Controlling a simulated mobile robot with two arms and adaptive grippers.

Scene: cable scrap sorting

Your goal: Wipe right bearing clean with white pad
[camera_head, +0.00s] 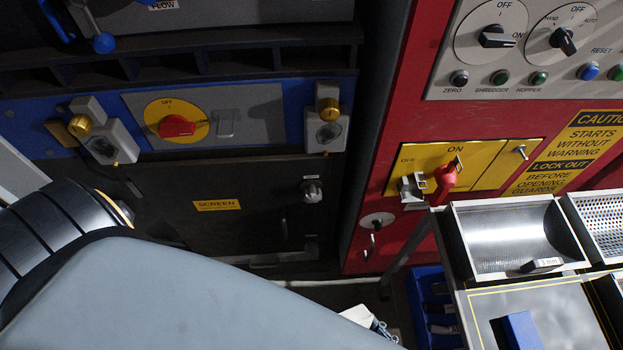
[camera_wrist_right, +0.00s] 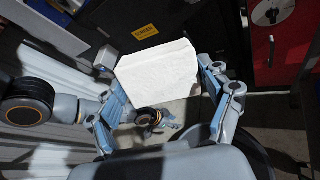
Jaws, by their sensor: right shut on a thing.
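A white pad (camera_wrist_right: 157,73) is held between the two blue-grey fingers of my right gripper (camera_wrist_right: 161,90) in the right wrist view. In the head view a small white piece (camera_head: 358,316), which looks like the pad, shows at the bottom edge beside my grey arm link. The right bearing (camera_head: 327,130), a grey housing with a brass cap on top and a dark round face, sits on the machine's blue band, well above that piece and apart from it. Whether its face is dirty is too dark to tell. I cannot make out my left gripper.
A matching left bearing (camera_head: 100,140) and a red rotary switch (camera_head: 177,126) are on the same machine. To the right are a red cabinet (camera_head: 385,150) with a red handle (camera_head: 446,180), metal trays (camera_head: 500,213) on a bench, and a blue crate (camera_head: 425,285).

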